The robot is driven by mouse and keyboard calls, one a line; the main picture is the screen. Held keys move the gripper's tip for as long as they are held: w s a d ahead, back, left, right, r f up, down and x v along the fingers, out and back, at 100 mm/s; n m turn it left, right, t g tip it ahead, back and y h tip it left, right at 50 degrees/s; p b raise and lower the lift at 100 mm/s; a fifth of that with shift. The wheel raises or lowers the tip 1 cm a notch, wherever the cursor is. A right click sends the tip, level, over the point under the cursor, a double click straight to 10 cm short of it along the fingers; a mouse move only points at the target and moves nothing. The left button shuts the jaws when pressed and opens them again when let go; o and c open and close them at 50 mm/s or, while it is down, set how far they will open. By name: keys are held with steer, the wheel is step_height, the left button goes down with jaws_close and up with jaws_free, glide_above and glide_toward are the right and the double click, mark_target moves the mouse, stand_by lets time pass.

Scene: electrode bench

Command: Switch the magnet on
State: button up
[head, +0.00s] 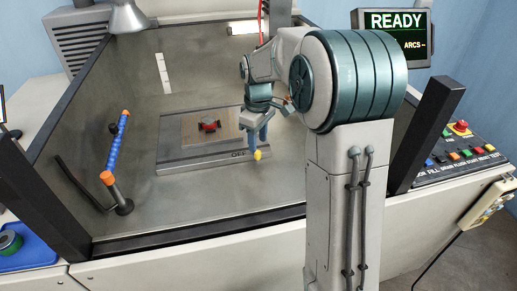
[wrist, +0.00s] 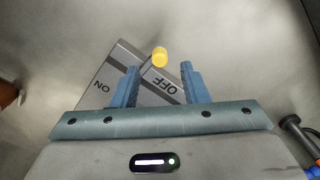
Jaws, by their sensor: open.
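The magnet chuck (head: 185,155) is a flat grey block on the tank floor, with a red and dark workpiece (head: 209,125) on its top. Its lever has a yellow knob (head: 257,154), at the OFF end of its front face. In the wrist view the knob (wrist: 159,57) lies by the OFF label (wrist: 163,86), with the ON label (wrist: 102,88) to the left. My gripper (head: 258,137) is open and points down over the knob. In the wrist view the knob shows between the blue fingertips (wrist: 160,68), nearer the far side; I cannot tell whether they touch it.
Tank walls surround the chuck, with a dark post (head: 425,135) at the right. A blue jointed hose with orange ends (head: 117,145) stands at the left inside the tank. A button panel (head: 460,150) and a READY screen (head: 397,36) are at the right. The tank floor left of the chuck is mostly clear.

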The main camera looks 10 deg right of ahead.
mark_target(258, 151)
steer(key=shift+f, duration=1.95)
jaws_close()
